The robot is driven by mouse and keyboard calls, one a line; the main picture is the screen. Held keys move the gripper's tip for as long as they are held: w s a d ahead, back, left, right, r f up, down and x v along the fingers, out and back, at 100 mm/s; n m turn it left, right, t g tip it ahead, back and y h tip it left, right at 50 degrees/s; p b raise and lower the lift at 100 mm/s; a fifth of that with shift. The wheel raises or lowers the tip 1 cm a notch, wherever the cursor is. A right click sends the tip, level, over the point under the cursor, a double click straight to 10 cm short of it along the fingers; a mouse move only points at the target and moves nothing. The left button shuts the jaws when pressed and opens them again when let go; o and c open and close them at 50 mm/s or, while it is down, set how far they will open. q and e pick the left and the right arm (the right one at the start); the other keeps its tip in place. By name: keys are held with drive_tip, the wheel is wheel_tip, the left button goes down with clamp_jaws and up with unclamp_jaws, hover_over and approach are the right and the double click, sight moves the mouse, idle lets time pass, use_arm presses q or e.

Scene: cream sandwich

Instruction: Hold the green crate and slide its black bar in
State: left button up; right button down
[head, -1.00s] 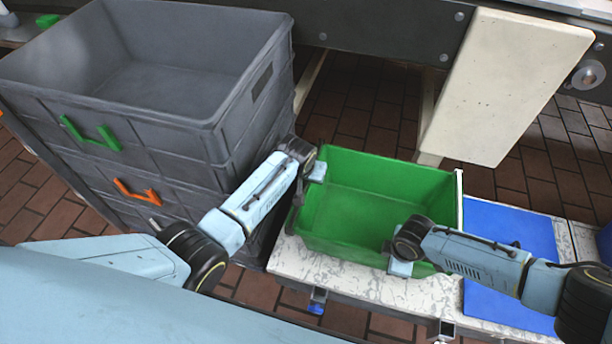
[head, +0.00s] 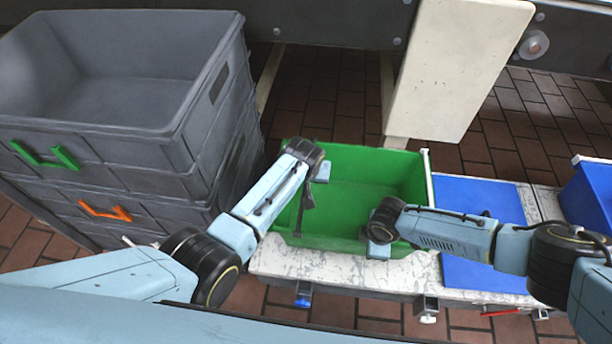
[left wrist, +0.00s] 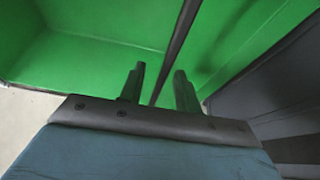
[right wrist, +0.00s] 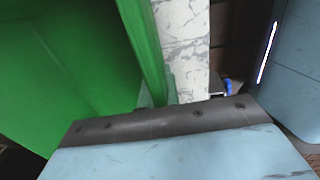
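The green crate (head: 370,180) sits on the light worktop, its open top facing up. The black bar (head: 299,216) is a thin dark strip at the crate's left end, slanting down from my left gripper (head: 318,172). In the left wrist view, the bar (left wrist: 176,45) passes between the two fingers (left wrist: 158,85), with green showing on both sides of it. The fingers stand apart. My right gripper (head: 379,249) is at the crate's front wall. In the right wrist view, its fingers (right wrist: 158,92) sit closely on both sides of the crate's rim (right wrist: 147,45).
Stacked grey crates (head: 180,140) stand close on the left. A blue mat (head: 480,200) lies right of the green crate, on the worktop (head: 300,264). A blue bin (head: 590,195) is at the far right. A cream block (head: 455,70) stands behind.

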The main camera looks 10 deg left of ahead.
use_arm(q)
drive_tip(key=shift+a+r, duration=0.1)
drive_tip(key=shift+r, duration=0.05)
drive_tip(key=v, duration=1.1)
drive_tip(key=shift+s+r, duration=0.25)
drive_tip(key=shift+r, duration=0.05)
use_arm(e)
drive_tip(key=shift+a, duration=0.1)
drive_tip(key=c, duration=1.5)
unclamp_jaws()
use_arm(q)
drive_tip(key=shift+r, duration=0.1)
